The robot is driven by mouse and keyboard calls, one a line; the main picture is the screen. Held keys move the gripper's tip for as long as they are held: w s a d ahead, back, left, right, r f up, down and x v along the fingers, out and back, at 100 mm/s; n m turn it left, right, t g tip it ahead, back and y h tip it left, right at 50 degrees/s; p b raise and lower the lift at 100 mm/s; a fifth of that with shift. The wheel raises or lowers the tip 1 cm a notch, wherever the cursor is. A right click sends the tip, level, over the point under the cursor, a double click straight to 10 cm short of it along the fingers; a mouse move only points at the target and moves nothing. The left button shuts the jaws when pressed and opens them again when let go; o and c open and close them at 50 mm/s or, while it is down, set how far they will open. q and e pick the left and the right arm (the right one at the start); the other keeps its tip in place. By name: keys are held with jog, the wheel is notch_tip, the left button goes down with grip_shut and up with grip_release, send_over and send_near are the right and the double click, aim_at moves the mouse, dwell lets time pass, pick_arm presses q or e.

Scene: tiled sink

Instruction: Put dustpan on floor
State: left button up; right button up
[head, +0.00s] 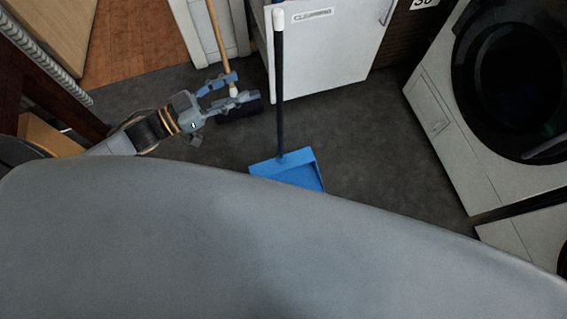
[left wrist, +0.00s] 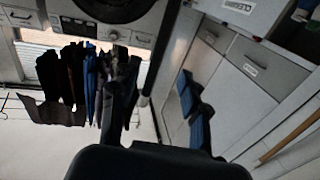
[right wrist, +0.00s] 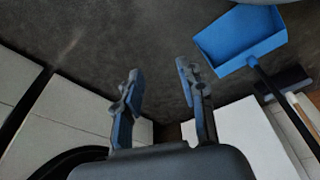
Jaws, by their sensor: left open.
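The blue dustpan (head: 290,171) has a tall dark handle with a white tip, which stands up in the head view. Its pan appears at floor level, and its near side is partly hidden by my grey body. The pan also shows at the upper right of the right wrist view (right wrist: 240,38). My left gripper (head: 236,90) is open and left of the handle, apart from it in the picture. A dark pole with a pale end (left wrist: 150,80), perhaps that handle, shows between its fingers in the left wrist view. My right gripper (right wrist: 158,82) is open and empty, left of the pan.
A broom (head: 218,40) with a wooden handle and dark head stands behind my left gripper. A white cabinet (head: 335,55) is at the back, and a washing machine (head: 450,120) is at the right. Dark floor (head: 390,150) between them is clear.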

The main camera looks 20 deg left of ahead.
aim_at(279, 66)
pick_arm(q)
jog(key=shift+b+x, duration=0.7)
jog(key=shift+x, duration=5.55)
jog(key=shift+a+r, duration=0.1)
grip_shut()
pick_arm(e)
jog(key=r, duration=0.3)
jog(key=w+r, duration=0.1)
jog(key=r, duration=0.1)
jog(key=shift+r, duration=0.2)
